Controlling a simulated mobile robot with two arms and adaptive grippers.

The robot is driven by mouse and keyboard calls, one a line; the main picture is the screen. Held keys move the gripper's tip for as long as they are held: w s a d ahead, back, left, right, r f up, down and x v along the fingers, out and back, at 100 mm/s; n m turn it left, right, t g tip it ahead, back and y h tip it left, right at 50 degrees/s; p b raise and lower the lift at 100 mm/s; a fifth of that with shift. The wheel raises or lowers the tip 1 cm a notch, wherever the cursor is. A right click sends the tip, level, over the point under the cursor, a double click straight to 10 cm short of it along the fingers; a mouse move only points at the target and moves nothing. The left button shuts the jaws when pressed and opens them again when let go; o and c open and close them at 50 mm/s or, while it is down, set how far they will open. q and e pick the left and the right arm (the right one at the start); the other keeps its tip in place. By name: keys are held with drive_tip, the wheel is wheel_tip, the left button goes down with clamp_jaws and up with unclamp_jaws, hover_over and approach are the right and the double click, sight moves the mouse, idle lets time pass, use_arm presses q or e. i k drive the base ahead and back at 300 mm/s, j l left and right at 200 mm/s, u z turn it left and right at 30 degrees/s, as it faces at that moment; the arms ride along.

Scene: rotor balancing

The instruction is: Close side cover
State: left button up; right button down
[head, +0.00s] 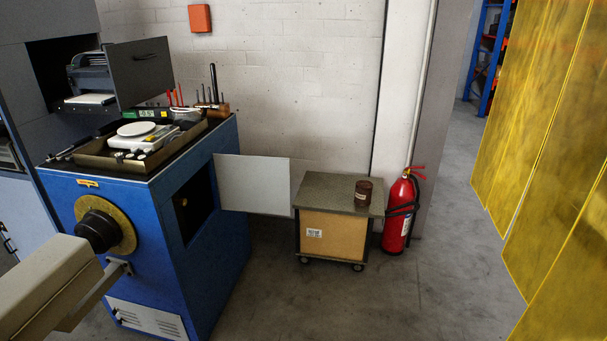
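The side cover (252,183) is a flat pale grey panel. It stands swung open on the right side of the blue machine (210,262), sticking out to the right towards the wall. Beside it, the dark rectangular opening (190,207) in the machine's side is uncovered, with a small brass-coloured part inside. A beige arm link (50,285) comes in from the lower left, in front of the machine and well apart from the cover. Neither gripper can be made out in the head view.
A wheeled cabinet (330,237) with a brown can (363,193) stands right of the cover, close to its free edge. A red fire extinguisher (402,210) is further right. Yellow strip curtains (555,140) hang at the far right. A tray (95,160) with a scale tops the machine. Front floor is clear.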

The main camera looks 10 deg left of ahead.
sight(245, 183)
drive_tip(key=i+l+u, duration=0.1)
drive_tip(key=i, duration=0.6)
drive_tip(key=i+l+u, duration=0.1)
drive_tip(key=i, duration=0.6)
